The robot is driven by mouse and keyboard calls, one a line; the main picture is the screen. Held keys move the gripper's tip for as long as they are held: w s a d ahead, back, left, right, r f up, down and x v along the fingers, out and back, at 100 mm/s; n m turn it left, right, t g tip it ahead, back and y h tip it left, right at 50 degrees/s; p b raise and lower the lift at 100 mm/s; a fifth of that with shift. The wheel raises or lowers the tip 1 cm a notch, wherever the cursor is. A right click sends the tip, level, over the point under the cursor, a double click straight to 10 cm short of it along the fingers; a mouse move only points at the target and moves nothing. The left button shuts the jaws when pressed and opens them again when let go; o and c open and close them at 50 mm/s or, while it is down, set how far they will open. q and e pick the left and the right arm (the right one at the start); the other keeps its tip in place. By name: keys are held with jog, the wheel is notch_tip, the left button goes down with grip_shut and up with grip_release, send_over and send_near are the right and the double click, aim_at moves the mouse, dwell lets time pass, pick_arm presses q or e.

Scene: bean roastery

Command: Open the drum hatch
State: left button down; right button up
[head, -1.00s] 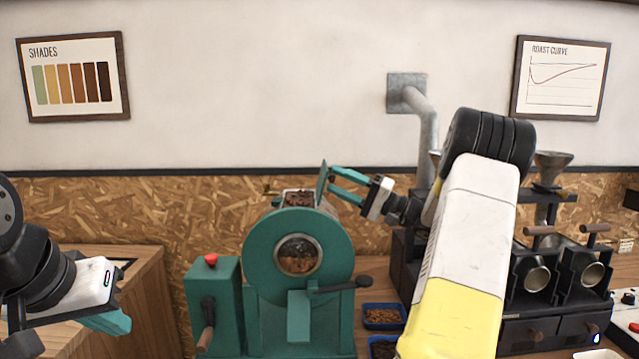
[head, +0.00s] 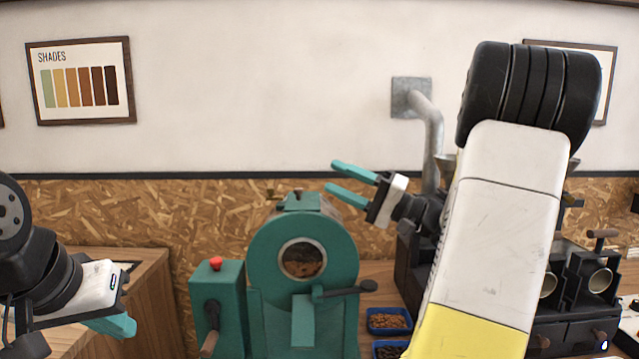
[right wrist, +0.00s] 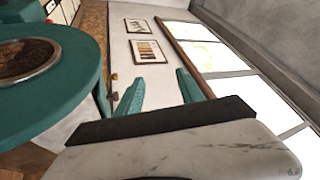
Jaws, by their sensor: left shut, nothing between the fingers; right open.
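The green roaster drum (head: 253,255) stands at the centre of the head view, its round front window showing brown beans. The drum hatch (head: 303,202) on top looks down over the opening; no beans show there. My right gripper (head: 331,176) is open and empty, above and to the right of the hatch, apart from it. In the right wrist view its fingers (right wrist: 159,84) are spread with nothing between them, and the drum's front (right wrist: 75,85) is at the left. My left gripper (head: 118,326) is shut and empty at the lower left, away from the drum.
A green box with a red button (head: 216,264) stands left of the drum. A dark lever (head: 352,289) sticks out at its front right. Blue trays of beans (head: 388,321) lie to the right. A metal pipe (head: 433,135) rises behind my right arm. Black machines (head: 575,305) stand further right.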

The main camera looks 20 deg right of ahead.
jog(key=shift+s+a+r, duration=0.1)
jog(key=shift+s+a, duration=0.25)
jog(key=shift+s, duration=0.3)
jog(key=shift+s+a, duration=0.3)
jog(key=shift+s, duration=0.35)
